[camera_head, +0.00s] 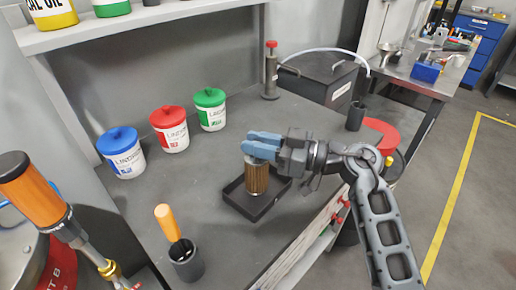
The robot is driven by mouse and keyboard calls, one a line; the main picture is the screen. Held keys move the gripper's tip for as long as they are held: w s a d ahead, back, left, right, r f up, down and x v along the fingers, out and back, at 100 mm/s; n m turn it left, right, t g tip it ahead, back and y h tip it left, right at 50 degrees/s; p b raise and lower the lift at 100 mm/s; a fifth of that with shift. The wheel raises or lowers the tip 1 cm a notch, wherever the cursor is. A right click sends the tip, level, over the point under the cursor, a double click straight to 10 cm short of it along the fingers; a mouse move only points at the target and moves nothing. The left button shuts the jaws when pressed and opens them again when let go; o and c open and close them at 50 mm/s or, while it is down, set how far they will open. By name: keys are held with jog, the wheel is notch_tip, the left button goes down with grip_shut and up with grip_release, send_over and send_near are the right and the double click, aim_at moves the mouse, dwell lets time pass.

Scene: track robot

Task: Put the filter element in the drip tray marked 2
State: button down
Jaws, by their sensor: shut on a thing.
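The filter element (256,180) is a brown, pleated cylinder, upright at the middle of the bench. My gripper (259,148) comes in from the right and is shut on its top with blue fingers. Its lower end shows inside the outline of a black, shallow drip tray (262,208). I cannot tell whether it touches the tray floor or hangs just above it. No number on this tray can be read, and my gripper hides part of its far side. No other drip tray is clear in view.
Tubs with blue (121,153), red (170,129) and green (210,110) lids stand behind on the left. A dark cup with an orange-handled tool (187,262) stands front left. A black box (320,75) is at the back. Bench is clear left of the tray.

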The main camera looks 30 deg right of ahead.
jog(key=shift+f, duration=0.75)
jog(key=c, duration=1)
grip_release()
jog(key=shift+f, duration=0.1)
jog(key=shift+o, duration=0.2)
jog(key=v, duration=1.2)
jog(key=shift+r+b, duration=0.25)
jog(key=shift+b, duration=0.15)
